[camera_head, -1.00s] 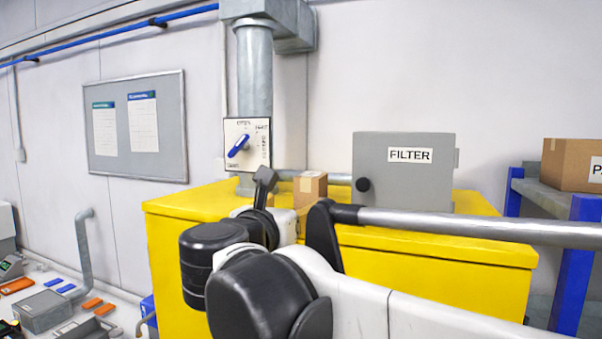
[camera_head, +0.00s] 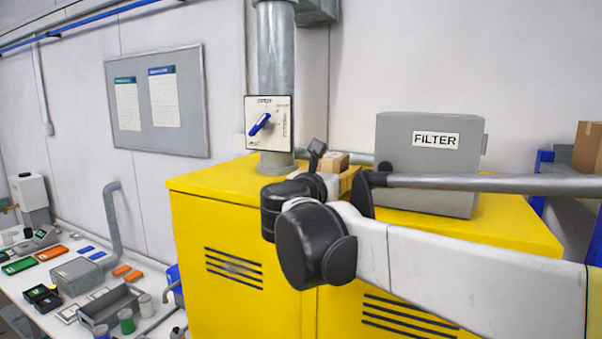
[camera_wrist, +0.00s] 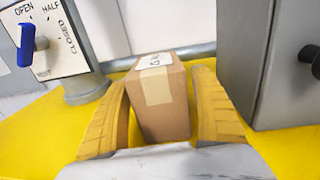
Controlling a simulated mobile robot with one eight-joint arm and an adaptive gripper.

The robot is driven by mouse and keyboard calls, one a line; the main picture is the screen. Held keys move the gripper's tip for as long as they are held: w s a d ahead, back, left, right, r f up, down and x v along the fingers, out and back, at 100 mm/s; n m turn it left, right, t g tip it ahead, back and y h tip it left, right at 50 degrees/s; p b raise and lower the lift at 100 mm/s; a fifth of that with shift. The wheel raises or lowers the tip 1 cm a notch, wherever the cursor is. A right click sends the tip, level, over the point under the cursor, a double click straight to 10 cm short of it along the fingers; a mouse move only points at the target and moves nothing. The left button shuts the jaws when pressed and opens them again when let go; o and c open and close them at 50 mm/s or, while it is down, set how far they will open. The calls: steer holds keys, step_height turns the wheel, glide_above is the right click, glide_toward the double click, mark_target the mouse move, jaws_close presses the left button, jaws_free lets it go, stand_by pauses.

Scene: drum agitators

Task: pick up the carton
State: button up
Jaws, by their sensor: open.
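The carton (camera_wrist: 165,98) is a small brown cardboard box with pale tape and a label on top. It stands upright on the yellow cabinet (camera_head: 215,183). In the wrist view my gripper (camera_wrist: 160,80) is open, with one yellow finger on each side of the carton. A gap shows at the left finger; the right finger looks close to the carton, and I cannot tell if it touches. In the head view only the top of the carton (camera_head: 334,158) shows; my arm hides the rest.
A grey FILTER box (camera_head: 425,165) stands right of the carton, its black knob (camera_wrist: 309,54) facing the gripper. A switch panel (camera_head: 268,123) with a blue handle and a grey pipe (camera_head: 276,55) are to the left. A cluttered white table (camera_head: 65,247) is at lower left.

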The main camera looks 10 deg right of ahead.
steer(key=shift+s, duration=0.1)
steer(key=c, duration=1.4)
steer(key=shift+r, duration=0.15)
